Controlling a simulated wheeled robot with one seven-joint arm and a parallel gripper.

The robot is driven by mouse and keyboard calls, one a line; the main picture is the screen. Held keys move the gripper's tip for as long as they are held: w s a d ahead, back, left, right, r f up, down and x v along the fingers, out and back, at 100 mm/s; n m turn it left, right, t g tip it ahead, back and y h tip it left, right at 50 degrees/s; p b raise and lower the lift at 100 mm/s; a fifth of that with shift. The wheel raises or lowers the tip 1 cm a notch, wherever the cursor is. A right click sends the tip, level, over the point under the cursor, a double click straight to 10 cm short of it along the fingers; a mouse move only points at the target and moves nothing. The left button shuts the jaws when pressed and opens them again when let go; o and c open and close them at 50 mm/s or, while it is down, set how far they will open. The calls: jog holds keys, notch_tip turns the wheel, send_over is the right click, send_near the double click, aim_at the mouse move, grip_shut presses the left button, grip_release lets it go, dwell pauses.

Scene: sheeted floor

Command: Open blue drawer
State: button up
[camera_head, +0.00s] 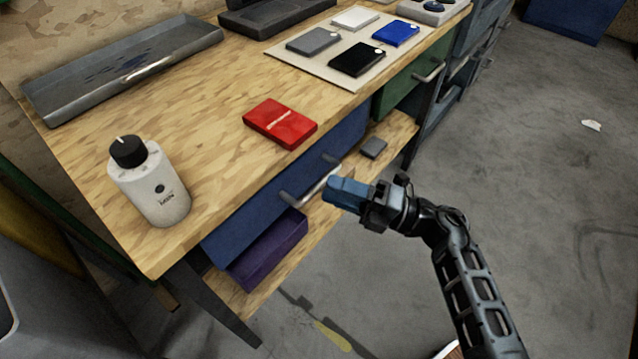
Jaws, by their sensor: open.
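The blue drawer (249,212) sits under the wooden tabletop, and its front looks flush with the table edge. Its silver bar handle (312,190) runs along the front. My gripper (331,191) comes in from the right with its blue fingers pointing left at the right part of the handle. The fingers overlap the handle's end in this view. I cannot tell whether they touch it or straddle it. The gripper is open, but the gap between the fingers is hard to see.
A green drawer (402,91) is to the right under the same tabletop. A purple box (268,250) and a small grey item (373,148) are on the lower shelf. A red case (280,123) and white bottle (152,188) stand on top. The grey floor (540,200) at right is mostly clear.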

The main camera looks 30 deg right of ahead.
aim_at(319, 183)
jog(key=shift+x, duration=2.05)
jog(key=shift+c, duration=0.3)
grip_shut()
